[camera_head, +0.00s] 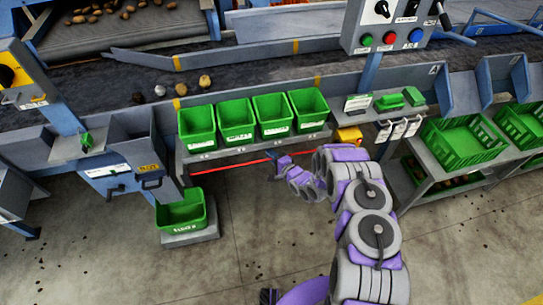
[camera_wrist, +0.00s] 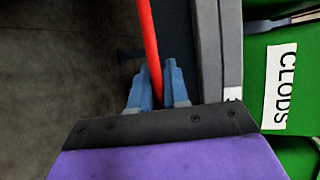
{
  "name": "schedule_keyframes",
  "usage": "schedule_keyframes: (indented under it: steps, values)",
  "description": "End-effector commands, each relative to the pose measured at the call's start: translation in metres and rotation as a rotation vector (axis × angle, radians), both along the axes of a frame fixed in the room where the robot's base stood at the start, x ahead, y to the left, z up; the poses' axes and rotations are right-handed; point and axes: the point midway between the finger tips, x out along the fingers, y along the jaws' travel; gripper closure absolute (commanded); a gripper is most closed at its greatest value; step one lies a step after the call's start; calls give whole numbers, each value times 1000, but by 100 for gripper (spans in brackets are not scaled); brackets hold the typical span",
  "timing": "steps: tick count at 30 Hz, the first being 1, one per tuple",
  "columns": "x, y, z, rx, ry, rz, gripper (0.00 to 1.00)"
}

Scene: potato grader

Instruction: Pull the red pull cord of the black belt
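The red pull cord (camera_head: 236,163) runs nearly level below the front edge of the black belt (camera_head: 125,112), under the row of green bins. My gripper (camera_head: 281,162) is at the cord, about midway along it. In the wrist view the cord (camera_wrist: 148,35) runs down from the top edge and passes between the two blue fingers of my gripper (camera_wrist: 157,75). The fingers are close on either side of it. I cannot tell whether both press on it. The cord's lower part is hidden behind the gripper's dark base.
Several green bins (camera_head: 238,119) stand on a shelf just above the cord; one labelled CLODS (camera_wrist: 290,60) is close on the right in the wrist view. A control box (camera_head: 388,30) stands above the belt. A green crate (camera_head: 182,213) sits low at left. The front floor (camera_head: 120,265) is largely clear.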

Motion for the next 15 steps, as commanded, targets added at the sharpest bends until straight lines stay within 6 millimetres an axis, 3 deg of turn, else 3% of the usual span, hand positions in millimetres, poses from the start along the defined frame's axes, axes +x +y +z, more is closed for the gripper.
schedule_keyframes:
  steps: [15]
  values:
    - [-1, 0, -1, 0, 2, 0, 100]
